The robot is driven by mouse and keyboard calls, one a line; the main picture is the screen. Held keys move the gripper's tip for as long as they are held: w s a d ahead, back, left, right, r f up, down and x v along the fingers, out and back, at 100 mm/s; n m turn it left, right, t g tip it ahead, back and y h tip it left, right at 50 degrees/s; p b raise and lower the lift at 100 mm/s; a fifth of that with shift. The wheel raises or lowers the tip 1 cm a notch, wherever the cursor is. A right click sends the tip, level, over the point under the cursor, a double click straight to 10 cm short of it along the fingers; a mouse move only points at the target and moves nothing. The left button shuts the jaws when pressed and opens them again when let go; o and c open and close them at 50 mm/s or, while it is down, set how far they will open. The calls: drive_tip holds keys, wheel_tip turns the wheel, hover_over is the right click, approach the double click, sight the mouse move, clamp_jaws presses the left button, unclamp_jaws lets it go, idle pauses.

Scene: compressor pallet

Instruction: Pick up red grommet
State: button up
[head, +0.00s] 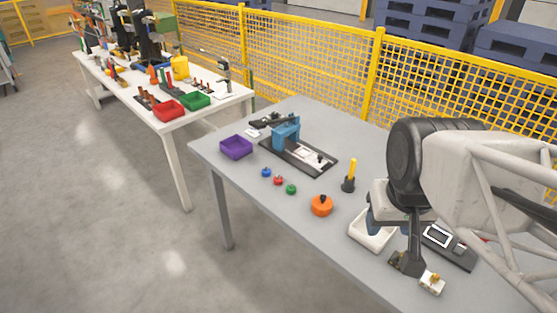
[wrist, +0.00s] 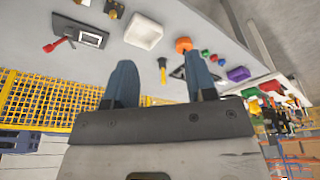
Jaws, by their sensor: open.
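The red grommet (head: 278,181) is a small red piece on the grey table in the head view, between a blue one (head: 266,172) and a green one (head: 291,189). In the wrist view it is tiny, in the row of small pieces beyond my right fingertip. My gripper (wrist: 162,80) shows two blue fingers wide apart in the wrist view, with nothing between them. In the head view my arm is at the right, over the white tray, well away from the grommet. The fingers are only partly visible there.
An orange round part (head: 322,206) and a yellow-handled tool (head: 349,176) stand between my arm and the grommets. A purple bin (head: 236,148) and a blue fixture (head: 286,134) are farther back. A white tray (head: 369,240) is near my arm. Yellow fencing (head: 310,65) runs behind.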

drive_tip(key=shift+w, duration=0.15)
drive_tip(key=w+a+f+n+g+h, duration=0.1)
drive_tip(key=w+a+f+n+h, duration=0.2)
drive_tip(key=w, duration=0.5)
drive_tip(key=w+a+f+n+h, duration=0.2)
drive_tip(key=w+n, duration=0.3)
drive_tip(key=w, duration=0.4)
drive_tip(key=w+a+f+n+g+h, duration=0.1)
drive_tip(key=w+a+f+n+h, duration=0.2)
drive_tip(key=w, duration=0.5)
drive_tip(key=n+t+h, duration=0.4)
drive_tip(key=n+t, duration=0.2)
drive_tip(key=n, duration=0.7)
approach(278, 181)
drive_tip(key=shift+w+d+r, duration=0.15)
drive_tip(key=shift+w+r, duration=0.05)
drive_tip(key=shift+w, duration=0.25)
drive_tip(key=shift+w+d+r, duration=0.1)
drive_tip(key=shift+w+r, duration=0.1)
drive_tip(key=shift+w, duration=0.25)
drive_tip(key=shift+x, duration=1.35)
